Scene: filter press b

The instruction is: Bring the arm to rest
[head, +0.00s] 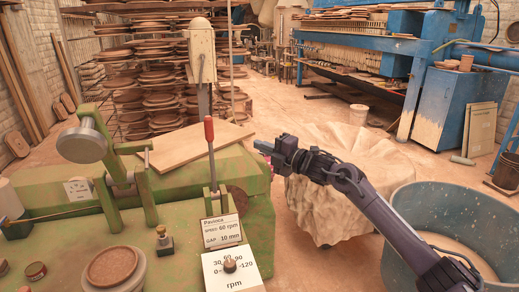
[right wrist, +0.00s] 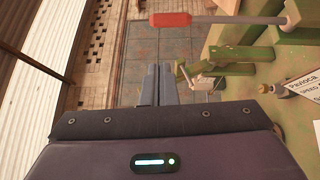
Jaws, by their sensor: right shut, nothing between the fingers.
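My right arm comes in from the lower right of the head view. My right gripper (head: 264,147) is held in the air beside the green machine (head: 255,205), to the right of its red-handled lever (head: 209,132). In the right wrist view the two grey fingers of the gripper (right wrist: 157,84) lie close together, shut and empty. The red handle (right wrist: 171,19) shows above them in that picture, apart from the fingers. My left gripper is in neither view.
A speed knob (head: 230,265) and a label card (head: 222,232) sit at the machine's front. A wooden board (head: 185,147) lies on top. A cloth-covered heap (head: 345,195) and a blue tub (head: 425,200) stand at the right, close to my arm.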

